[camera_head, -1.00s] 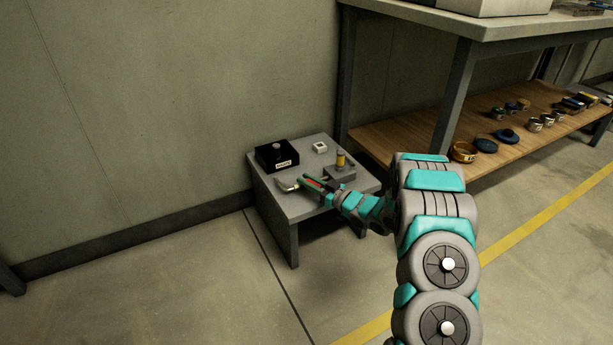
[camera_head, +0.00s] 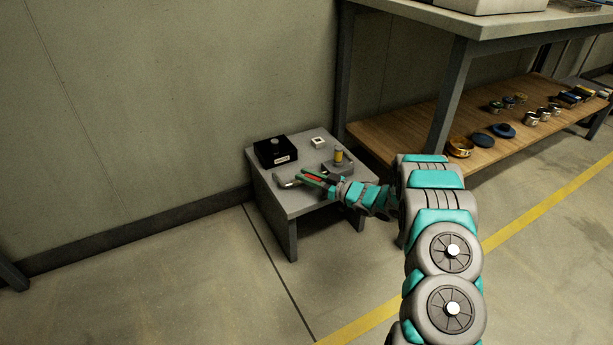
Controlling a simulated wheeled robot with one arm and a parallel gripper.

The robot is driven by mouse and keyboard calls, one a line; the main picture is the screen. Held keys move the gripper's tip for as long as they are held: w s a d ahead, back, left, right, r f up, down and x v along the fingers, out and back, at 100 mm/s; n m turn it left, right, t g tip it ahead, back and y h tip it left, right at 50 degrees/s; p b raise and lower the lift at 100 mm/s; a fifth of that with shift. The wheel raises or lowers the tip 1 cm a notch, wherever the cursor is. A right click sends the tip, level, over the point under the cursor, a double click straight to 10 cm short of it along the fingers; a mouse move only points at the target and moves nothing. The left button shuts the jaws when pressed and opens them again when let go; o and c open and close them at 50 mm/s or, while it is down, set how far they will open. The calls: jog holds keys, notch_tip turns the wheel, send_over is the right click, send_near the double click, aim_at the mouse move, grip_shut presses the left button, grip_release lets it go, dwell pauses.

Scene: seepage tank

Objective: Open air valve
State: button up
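A low grey table (camera_head: 292,207) stands by the wall. A black box (camera_head: 276,152) with a round knob on top and a white label sits at its back left. A grey block with an upright yellow cylinder (camera_head: 338,157) sits at its right. A small pale metal piece (camera_head: 284,183) lies near the front left edge. I cannot tell which of these is the air valve. My gripper (camera_head: 303,178) reaches in from the right, low over the tabletop, its fingertips beside the metal piece. Contact, and whether the fingers are apart, are too small to make out.
A small white square piece (camera_head: 318,142) lies at the table's back. A workbench (camera_head: 455,95) stands to the right; its wooden lower shelf (camera_head: 400,140) holds several rings, tins and discs. The wall is close behind the table. The floor at the front left is clear.

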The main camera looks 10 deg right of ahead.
jog(key=o, duration=0.3)
jog(key=shift+o, duration=0.2)
jog(key=shift+v, duration=3.95)
jog(key=shift+w, duration=0.1)
